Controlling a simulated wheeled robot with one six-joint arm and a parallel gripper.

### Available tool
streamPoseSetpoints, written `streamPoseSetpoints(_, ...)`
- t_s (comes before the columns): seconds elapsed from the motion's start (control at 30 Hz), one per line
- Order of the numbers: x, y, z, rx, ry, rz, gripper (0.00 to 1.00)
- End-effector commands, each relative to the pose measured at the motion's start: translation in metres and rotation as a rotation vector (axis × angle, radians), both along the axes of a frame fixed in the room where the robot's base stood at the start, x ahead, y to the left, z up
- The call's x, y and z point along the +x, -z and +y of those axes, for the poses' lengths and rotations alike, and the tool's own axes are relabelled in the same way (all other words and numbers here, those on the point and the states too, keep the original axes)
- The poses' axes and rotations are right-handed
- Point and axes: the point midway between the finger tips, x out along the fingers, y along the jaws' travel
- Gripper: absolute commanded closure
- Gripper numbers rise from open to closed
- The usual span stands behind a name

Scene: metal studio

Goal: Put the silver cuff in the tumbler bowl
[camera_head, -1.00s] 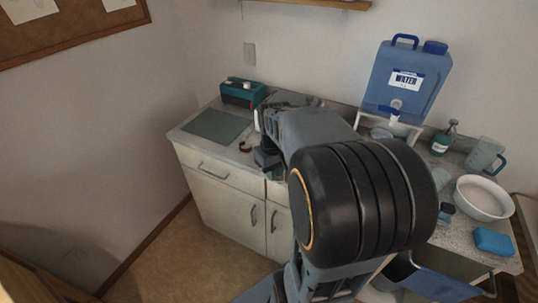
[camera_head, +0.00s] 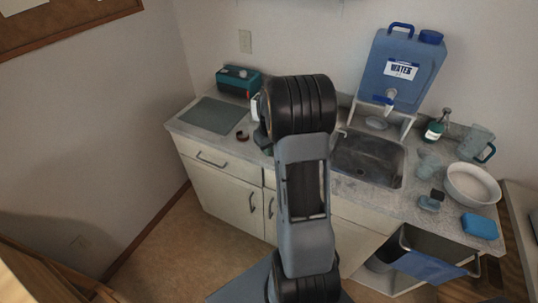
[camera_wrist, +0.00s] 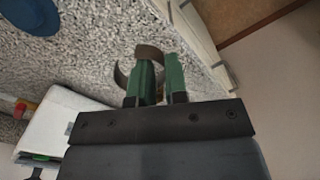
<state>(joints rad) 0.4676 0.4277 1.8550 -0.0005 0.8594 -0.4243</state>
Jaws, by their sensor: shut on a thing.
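In the wrist view the green fingers of my gripper (camera_wrist: 153,82) are shut on a curved, open-ended metal cuff (camera_wrist: 122,75), which looks dull grey-brown in this light. The cuff is at the fingertips, over the speckled counter. In the head view my arm hides most of the gripper, and the held cuff cannot be made out. A wide white bowl (camera_head: 473,186), the only clear bowl in view, stands at the right end of the counter, well away from my gripper. It looks empty.
A brown ring (camera_head: 242,135) lies by the grey mat (camera_head: 208,115). The sink (camera_head: 368,158) lies between my arm and the bowl. Near the bowl are a blue sponge (camera_head: 479,226), a pitcher (camera_head: 476,143), a soap bottle (camera_head: 434,131) and a water jug (camera_head: 402,70).

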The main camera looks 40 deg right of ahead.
Motion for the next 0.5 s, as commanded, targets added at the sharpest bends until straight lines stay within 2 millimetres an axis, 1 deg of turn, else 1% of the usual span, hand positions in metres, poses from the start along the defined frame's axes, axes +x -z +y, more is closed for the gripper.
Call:
streamPoseSetpoints(0.13,0.005,0.008,-0.003,0.001,0.000,0.002,1.00)
streamPoseSetpoints(0.33,0.004,0.033,-0.002,0.001,0.000,0.002,1.00)
streamPoseSetpoints(0.4,0.004,0.037,-0.002,0.000,0.000,0.001,1.00)
streamPoseSetpoints(0.5,0.004,0.037,-0.002,0.000,0.000,0.000,1.00)
